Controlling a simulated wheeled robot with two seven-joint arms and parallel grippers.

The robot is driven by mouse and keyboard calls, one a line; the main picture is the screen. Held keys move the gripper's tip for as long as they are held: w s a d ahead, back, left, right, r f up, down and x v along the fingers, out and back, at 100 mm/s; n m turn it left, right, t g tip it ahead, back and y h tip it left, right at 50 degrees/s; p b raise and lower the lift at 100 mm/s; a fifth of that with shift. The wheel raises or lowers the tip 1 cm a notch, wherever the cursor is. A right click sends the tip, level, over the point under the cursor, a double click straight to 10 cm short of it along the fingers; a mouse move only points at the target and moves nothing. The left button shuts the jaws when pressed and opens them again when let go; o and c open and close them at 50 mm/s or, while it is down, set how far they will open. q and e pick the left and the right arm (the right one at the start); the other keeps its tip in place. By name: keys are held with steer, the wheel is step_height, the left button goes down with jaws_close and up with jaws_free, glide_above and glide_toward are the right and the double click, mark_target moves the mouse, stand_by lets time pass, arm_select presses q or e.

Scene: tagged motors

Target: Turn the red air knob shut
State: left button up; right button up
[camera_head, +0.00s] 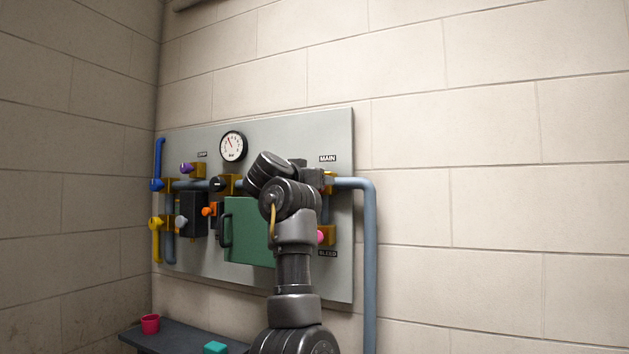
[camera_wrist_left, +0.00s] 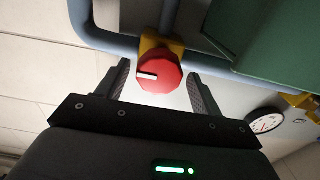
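The red air knob (camera_wrist_left: 160,74) shows in the left wrist view, on a brass valve body (camera_wrist_left: 150,42) in the blue-grey pipe. It is faceted, and its white mark points left, roughly along the pipe. My left gripper (camera_wrist_left: 158,72) is open, with one finger on each side of the knob and a visible gap on both sides. In the head view my left gripper (camera_head: 322,180) is at the panel just below the MAIN label (camera_head: 328,158). My right gripper is not in view.
A green box (camera_head: 248,230) with a handle stands out from the grey panel (camera_head: 285,125), left of my arm. A pink knob (camera_head: 320,236) sits below, by the BLEED label. Other knobs, pipes and a gauge (camera_head: 232,146) are to the left.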

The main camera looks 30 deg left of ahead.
arm_select(q)
steer(key=c, duration=0.7)
steer(key=shift+d, duration=0.25)
steer(key=shift+c, duration=0.5)
steer(key=shift+a, duration=0.15)
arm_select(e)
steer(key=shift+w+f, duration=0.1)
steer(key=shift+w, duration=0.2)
arm_select(q)
steer(key=shift+n, duration=0.4)
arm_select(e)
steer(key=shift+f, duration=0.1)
arm_select(q)
steer(key=n+b, duration=0.1)
steer(key=n, duration=0.4)
steer(key=n+b, duration=0.1)
steer(key=n, duration=0.5)
steer(key=n+b, duration=0.2)
steer(key=n, duration=0.4)
steer(key=shift+a+f, duration=0.1)
steer(key=shift+a, duration=0.2)
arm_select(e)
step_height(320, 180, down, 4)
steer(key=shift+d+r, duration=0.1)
